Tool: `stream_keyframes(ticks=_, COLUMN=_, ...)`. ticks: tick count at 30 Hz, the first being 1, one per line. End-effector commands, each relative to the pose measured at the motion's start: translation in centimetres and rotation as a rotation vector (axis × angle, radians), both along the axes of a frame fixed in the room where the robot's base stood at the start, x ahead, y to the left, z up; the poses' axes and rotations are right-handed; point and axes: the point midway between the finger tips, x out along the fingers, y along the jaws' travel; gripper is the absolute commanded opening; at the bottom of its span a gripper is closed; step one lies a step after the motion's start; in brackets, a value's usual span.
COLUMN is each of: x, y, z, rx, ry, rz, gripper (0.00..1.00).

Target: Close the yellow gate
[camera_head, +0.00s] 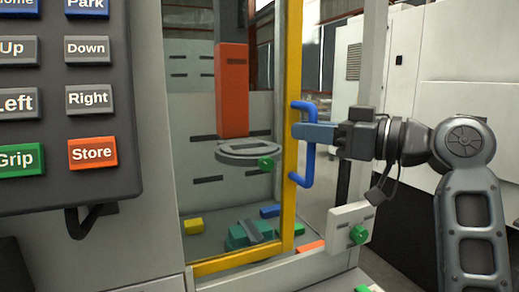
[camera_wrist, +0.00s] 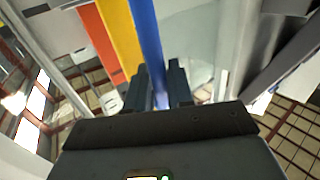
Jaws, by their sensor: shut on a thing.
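The yellow gate (camera_head: 292,115) is an upright yellow frame with a bottom bar, seen at the centre of the head view; its yellow post also shows in the wrist view (camera_wrist: 122,35). A blue handle (camera_head: 307,178) is fixed to the right side of its post. My gripper (camera_head: 303,131) reaches in from the right and is shut on the upper part of the handle. In the wrist view the blue handle bar (camera_wrist: 148,45) runs between my two dark fingers (camera_wrist: 161,88). The fingertips partly hide the handle.
A dark panel with labelled buttons (camera_head: 92,153) stands at the left. Inside the enclosure are a red column (camera_head: 232,90), a grey disc (camera_head: 249,152) and several coloured blocks (camera_head: 194,226). A pale plate with a green knob (camera_head: 358,235) sits below my arm. Large white cabinets (camera_head: 450,60) stand behind.

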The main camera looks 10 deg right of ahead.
Motion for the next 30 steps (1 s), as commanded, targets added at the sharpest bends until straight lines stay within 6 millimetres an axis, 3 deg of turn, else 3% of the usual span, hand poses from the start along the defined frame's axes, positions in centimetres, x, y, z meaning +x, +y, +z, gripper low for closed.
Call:
stream_keyframes(ticks=1, x=0.6, y=-2.1, z=-0.3, rx=0.001, ry=-0.001, rz=-0.008, gripper=0.00)
stream_keyframes(ticks=6, x=2.0, y=-7.2, z=-0.2, rx=0.002, ry=-0.001, rz=-0.005, gripper=0.00)
stream_keyframes(ticks=13, x=3.5, y=-12.3, z=-0.2, rx=0.001, ry=0.000, rz=-0.004, gripper=0.00)
stream_keyframes(ticks=21, x=4.3, y=-15.0, z=-0.1, rx=0.001, ry=0.001, rz=-0.001, gripper=0.00)
stream_keyframes(ticks=30, x=4.5, y=-15.5, z=0.0, rx=0.001, ry=0.001, rz=-0.006, gripper=0.00)
